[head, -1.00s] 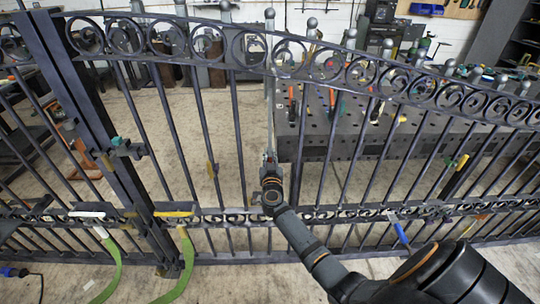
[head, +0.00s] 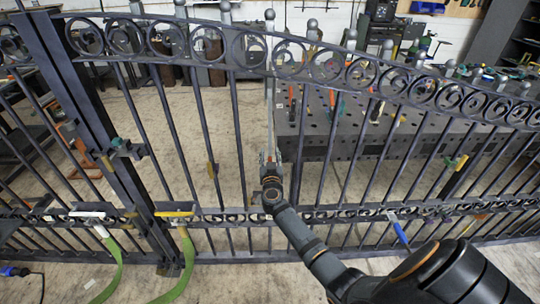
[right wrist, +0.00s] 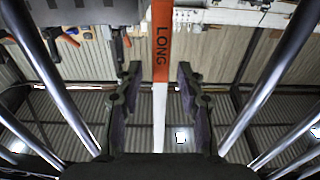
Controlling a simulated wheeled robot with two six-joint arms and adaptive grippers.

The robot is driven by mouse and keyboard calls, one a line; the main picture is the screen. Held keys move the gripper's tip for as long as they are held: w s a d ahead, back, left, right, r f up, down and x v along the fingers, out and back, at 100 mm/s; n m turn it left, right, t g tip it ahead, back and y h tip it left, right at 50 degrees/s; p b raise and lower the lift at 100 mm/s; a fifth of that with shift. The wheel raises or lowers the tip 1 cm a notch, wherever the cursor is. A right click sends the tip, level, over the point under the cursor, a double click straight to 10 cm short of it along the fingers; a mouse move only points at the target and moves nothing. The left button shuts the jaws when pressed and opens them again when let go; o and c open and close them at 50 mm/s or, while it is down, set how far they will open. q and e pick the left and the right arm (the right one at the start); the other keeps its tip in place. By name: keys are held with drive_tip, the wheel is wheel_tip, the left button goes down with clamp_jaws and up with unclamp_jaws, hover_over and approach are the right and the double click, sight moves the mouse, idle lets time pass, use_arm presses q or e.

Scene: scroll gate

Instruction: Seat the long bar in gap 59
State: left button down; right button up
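The long bar (head: 271,125) stands nearly upright above my right gripper (head: 269,157), pale and thin in the head view. In the right wrist view the bar (right wrist: 161,48) shows a red-orange part marked LONG and a white lower part. It runs between the two fingers of my right gripper (right wrist: 159,72), with clear space on both sides, so the gripper is open around it. The bar's top lies near the gate's scroll band (head: 275,58); I cannot tell whether it touches. No gap number is legible. My left gripper is out of view.
Upright gate pickets (head: 238,130) stand on both sides of my right gripper, close to it. A dark perforated table (head: 345,140) is behind the gate. Green straps (head: 188,265) hang at lower left, and a blue-handled tool (head: 400,232) rests at the lower rail.

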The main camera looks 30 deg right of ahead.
drive_tip(key=shift+s+f, duration=0.1)
drive_tip(key=shift+s+a, duration=0.25)
drive_tip(key=v, duration=1.1)
drive_tip(key=s+a+f+n+g+y+p, duration=0.1)
drive_tip(key=s+a+f+n+g+y, duration=0.3)
drive_tip(key=f, duration=0.7)
drive_tip(key=s+a+f+t+y, duration=0.15)
drive_tip(key=s+f, duration=0.45)
drive_tip(key=f, duration=0.6)
drive_tip(key=s+a+f+n+g+y+p, duration=0.1)
drive_tip(key=s+a+f+n+g+y, duration=0.3)
drive_tip(key=f, duration=0.7)
drive_tip(key=s+d+f+g, duration=0.1)
drive_tip(key=s+f, duration=0.3)
drive_tip(key=s, duration=0.6)
drive_tip(key=s+d+f+m+g, duration=0.1)
drive_tip(key=s+f+g, duration=0.3)
drive_tip(key=s, duration=0.6)
drive_tip(key=s+d+f+g, duration=0.1)
drive_tip(key=s+f+g, duration=0.2)
drive_tip(key=s+f, duration=0.3)
drive_tip(key=s+h, duration=0.1)
drive_tip(key=s, duration=0.4)
